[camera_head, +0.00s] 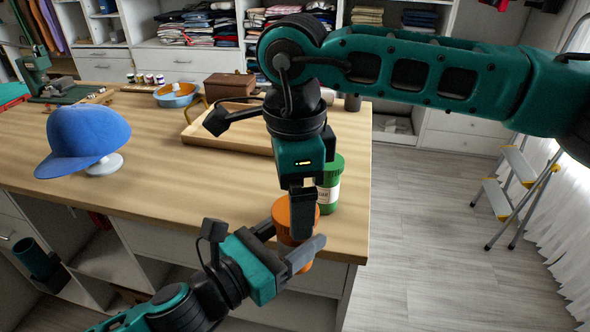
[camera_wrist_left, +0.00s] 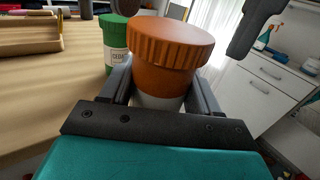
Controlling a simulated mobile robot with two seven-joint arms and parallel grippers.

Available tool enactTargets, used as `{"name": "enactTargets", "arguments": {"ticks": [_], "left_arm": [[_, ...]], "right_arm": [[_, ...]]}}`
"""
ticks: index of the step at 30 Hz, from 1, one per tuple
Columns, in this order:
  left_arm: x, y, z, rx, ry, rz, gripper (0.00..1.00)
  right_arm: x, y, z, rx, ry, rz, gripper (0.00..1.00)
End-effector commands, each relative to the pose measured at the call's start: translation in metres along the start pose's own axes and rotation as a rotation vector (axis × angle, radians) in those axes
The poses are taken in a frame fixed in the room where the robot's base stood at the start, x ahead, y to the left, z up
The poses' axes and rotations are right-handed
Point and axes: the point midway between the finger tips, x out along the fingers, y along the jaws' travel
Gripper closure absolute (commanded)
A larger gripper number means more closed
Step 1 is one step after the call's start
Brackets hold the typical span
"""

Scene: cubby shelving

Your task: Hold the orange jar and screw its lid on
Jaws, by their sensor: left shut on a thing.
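The orange jar (camera_wrist_left: 158,78) has a white label low on its side. Its ribbed orange lid (camera_wrist_left: 172,40) rests on top; how tightly it sits I cannot tell. In the head view the lid (camera_head: 281,214) shows beside a dark finger. My left gripper (camera_head: 292,246) is shut on the jar's body from the side, just off the table's front edge. My right gripper (camera_head: 302,212) points down from above over the lid. Its fingers show apart on both sides of the lid in the left wrist view, so it looks open. In the head view, one finger hides part of the jar.
A green jar (camera_head: 329,183) stands on the wooden table (camera_head: 160,180) close behind the orange jar. A wooden tray (camera_head: 235,139), a blue cap (camera_head: 82,138) on a stand and a blue bowl (camera_head: 176,95) are further back. A stepladder (camera_head: 515,190) stands on the floor at right.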

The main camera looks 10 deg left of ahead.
Motion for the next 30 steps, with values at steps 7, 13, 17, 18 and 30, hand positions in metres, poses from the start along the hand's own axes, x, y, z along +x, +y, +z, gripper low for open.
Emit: {"name": "enactTargets", "arguments": {"ticks": [7, 13, 17, 18, 30], "left_arm": [[0.0001, -0.0001, 0.0006, 0.000, -0.001, 0.000, 1.00], [0.0001, 0.0000, 0.0005, 0.000, -0.001, 0.000, 1.00], [0.0001, 0.0000, 0.0005, 0.000, -0.001, 0.000, 1.00], [0.0001, 0.0000, 0.0005, 0.000, -0.001, 0.000, 1.00], [0.0000, -0.0001, 0.0005, 0.000, -0.001, -0.001, 1.00]], "right_arm": [[0.0119, 0.0001, -0.0002, 0.000, 0.000, -0.001, 0.10], [0.0119, 0.0001, -0.0002, 0.000, 0.000, 0.000, 0.10], [0.0118, 0.0001, -0.0003, 0.000, 0.000, 0.000, 0.21], [0.0118, 0.0001, -0.0003, 0.000, 0.000, 0.000, 0.25], [0.0116, 0.0000, -0.0003, 0.000, 0.000, -0.001, 0.64]]}}
